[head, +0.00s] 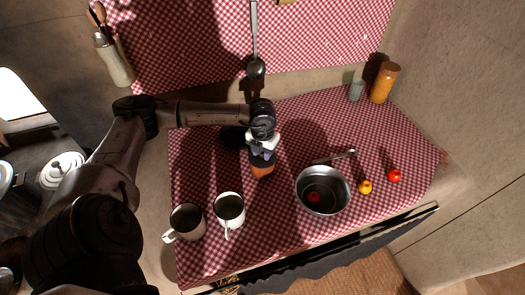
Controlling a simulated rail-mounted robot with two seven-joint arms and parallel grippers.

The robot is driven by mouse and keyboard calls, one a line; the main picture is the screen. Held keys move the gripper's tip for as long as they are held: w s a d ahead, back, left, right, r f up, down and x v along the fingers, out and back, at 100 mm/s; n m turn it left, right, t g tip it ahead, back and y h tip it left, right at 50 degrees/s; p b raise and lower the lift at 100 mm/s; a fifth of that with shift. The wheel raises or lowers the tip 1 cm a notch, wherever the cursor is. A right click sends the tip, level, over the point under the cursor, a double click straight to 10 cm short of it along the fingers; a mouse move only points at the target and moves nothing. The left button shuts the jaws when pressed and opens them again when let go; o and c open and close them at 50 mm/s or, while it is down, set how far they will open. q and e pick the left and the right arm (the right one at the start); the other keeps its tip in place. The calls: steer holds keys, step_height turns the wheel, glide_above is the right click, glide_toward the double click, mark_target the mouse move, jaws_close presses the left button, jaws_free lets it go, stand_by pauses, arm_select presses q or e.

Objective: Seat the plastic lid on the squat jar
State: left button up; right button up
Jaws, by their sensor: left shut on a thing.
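My left gripper (262,154) points down over the middle of the counter and is shut on a small dark piece, which looks like the plastic lid (262,160), mostly hidden by the fingers. Right below it is an orange-brown squat jar (262,172), whose top is hidden by the gripper. I cannot tell whether lid and jar touch or whether the lid is level. My right gripper is not in view.
Two mugs (187,222) (229,210) stand front left. A metal pot (322,190) holding a red item stands to the right, near a yellow fruit (365,187) and a red fruit (394,175). A tall amber jar (384,83) and a grey-green cup (356,90) stand back right.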

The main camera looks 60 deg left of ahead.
arm_select(q)
steer(key=o, duration=1.5)
steer(key=shift+r, duration=0.1)
steer(key=shift+r+p, duration=0.65)
steer(key=shift+r, duration=0.2)
steer(key=shift+r+p, duration=1.8)
steer(key=shift+r, duration=0.8)
